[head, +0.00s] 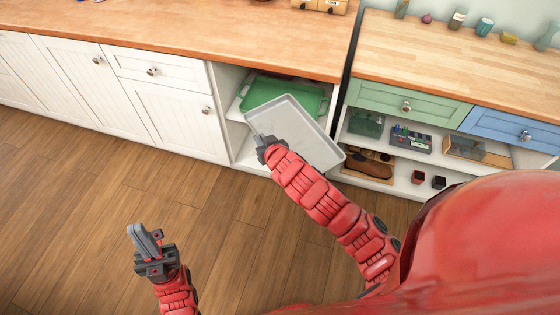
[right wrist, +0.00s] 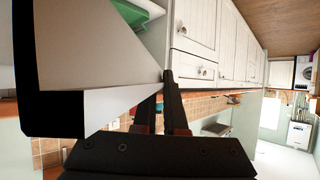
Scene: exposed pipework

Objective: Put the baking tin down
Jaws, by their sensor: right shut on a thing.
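The baking tin (head: 297,130) is a flat, pale grey rectangular tray with a low rim. My right gripper (head: 266,143) is shut on its near left edge and holds it tilted in the air, in front of the open cupboard bay. In the right wrist view the tin (right wrist: 100,45) fills the upper left, with its rim at the fingertips (right wrist: 168,85). My left gripper (head: 150,240) is over the floor at the lower left, away from the tin. Nothing shows in it, and its finger gap is unclear.
A green tray (head: 262,92) lies on the shelf in the open bay behind the tin. The wooden counter (head: 150,28) above is mostly clear. Right of it, shelves hold a toolbox-like tray (head: 411,139), a brown item (head: 368,163) and small dark pots (head: 418,177). The floor is clear.

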